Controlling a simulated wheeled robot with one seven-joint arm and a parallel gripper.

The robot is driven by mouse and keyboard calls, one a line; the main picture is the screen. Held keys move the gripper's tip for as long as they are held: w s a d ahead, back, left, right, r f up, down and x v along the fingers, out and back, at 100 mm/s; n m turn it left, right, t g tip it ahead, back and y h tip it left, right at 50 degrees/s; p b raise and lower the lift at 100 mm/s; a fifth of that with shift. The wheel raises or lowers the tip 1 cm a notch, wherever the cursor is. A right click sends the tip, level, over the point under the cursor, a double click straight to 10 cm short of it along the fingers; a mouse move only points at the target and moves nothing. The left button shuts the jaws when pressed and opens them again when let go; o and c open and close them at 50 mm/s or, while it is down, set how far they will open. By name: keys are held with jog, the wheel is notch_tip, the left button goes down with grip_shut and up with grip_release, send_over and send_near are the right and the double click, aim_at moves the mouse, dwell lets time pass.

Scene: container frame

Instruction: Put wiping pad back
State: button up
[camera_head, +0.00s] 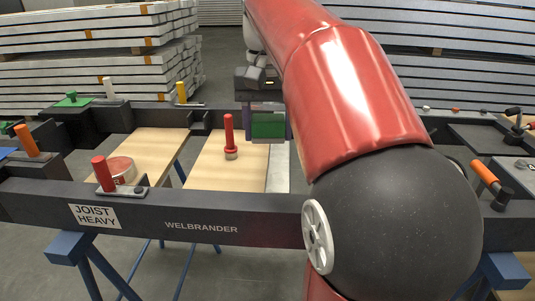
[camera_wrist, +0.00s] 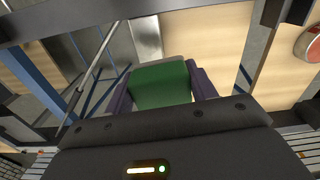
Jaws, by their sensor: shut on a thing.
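My gripper (camera_head: 268,137) is shut on the green wiping pad (camera_head: 267,124), with a purple finger on each side of it. The pad has a grey layer along its edge in the wrist view (camera_wrist: 160,83). It is held above the rear part of the dark frame (camera_head: 240,206), near a light wooden board (camera_head: 205,170). A bare grey plate (camera_head: 279,170) shows at that board's right edge; I cannot tell whether the pad touches anything below it.
A red-handled peg (camera_head: 229,136) stands on the board, left of my gripper. A red-topped round tin (camera_head: 121,169) and a red-handled clamp (camera_head: 104,176) are at front left. An orange handle (camera_head: 485,173) is at right. Open gaps show between the boards. My arm hides the centre right.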

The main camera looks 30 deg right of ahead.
jog(key=w+a+r+m+b, duration=0.1)
jog(key=w+a+r, duration=0.4)
jog(key=w+a, duration=0.3)
jog(key=f+b, duration=0.2)
jog(key=f, duration=0.4)
jog(key=f+b, duration=0.2)
jog(key=f, duration=0.5)
jog(key=a+f+b, duration=0.1)
jog(key=f+b, duration=0.1)
jog(key=f, duration=0.4)
jog(key=shift+s+f, duration=0.3)
jog(key=shift+f, duration=0.1)
jog(key=shift+f+b, duration=0.1)
jog(key=shift+b, duration=0.2)
jog(key=shift+f, duration=0.15)
jog(key=o, duration=1)
jog(key=shift+o, duration=0.2)
